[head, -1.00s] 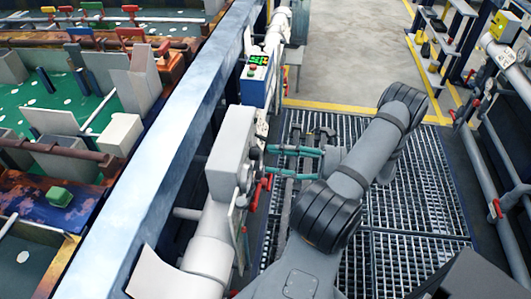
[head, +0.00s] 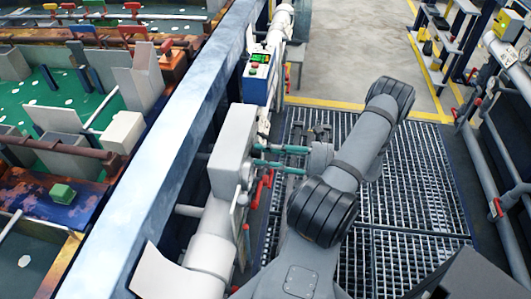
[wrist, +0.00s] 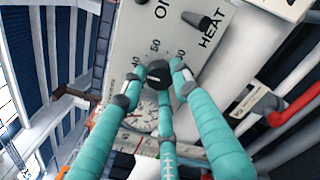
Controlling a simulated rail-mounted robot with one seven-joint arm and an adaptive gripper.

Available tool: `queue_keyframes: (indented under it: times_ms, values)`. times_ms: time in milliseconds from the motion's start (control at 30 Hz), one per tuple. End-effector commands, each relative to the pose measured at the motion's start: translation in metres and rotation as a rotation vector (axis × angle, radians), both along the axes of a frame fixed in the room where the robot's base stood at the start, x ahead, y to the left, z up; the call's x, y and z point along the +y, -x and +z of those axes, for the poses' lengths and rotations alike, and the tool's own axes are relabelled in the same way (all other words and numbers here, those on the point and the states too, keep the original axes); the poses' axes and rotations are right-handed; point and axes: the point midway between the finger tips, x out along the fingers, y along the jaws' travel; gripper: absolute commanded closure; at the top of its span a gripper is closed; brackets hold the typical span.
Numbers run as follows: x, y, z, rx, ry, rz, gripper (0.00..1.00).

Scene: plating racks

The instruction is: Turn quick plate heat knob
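A round black knob (wrist: 158,75) with a dial reading 40, 50 and 60 sits on a light grey control panel (wrist: 130,38) in the wrist view. A second, smaller black knob (wrist: 196,20) is above it to the right, beside the word HEAT. My gripper (wrist: 158,72) has its teal fingers around the lower knob, with fingertips on either side and the third finger below. Whether they press on it is unclear. In the head view, the teal fingers of my gripper (head: 256,156) reach the side of the grey control box (head: 232,145), and the knobs are hidden there.
A round gauge (wrist: 142,118) is partly hidden behind my fingers. Red-handled valves (head: 266,182) and a red pipe (wrist: 300,100) are close beside the box. A blue-white rail (head: 175,125) runs along its left. A metal grating walkway (head: 400,190) lies to the right.

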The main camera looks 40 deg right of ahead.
Motion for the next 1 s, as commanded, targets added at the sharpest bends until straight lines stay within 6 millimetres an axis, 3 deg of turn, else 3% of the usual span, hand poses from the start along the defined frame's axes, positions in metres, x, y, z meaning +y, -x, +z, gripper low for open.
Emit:
queue_keyframes:
  times_ms: [367, 800, 833, 1000]
  values:
    - [0.0001, 0.0006, -0.0015, 0.001, 0.005, 0.002, 0.97]
    - [0.0006, 0.0012, -0.0023, 0.048, -0.051, 0.005, 0.98]
    - [0.0006, 0.0013, -0.0024, 0.048, -0.051, 0.005, 0.71]
    - [0.0002, 0.0010, -0.0018, 0.047, -0.052, 0.003, 0.61]
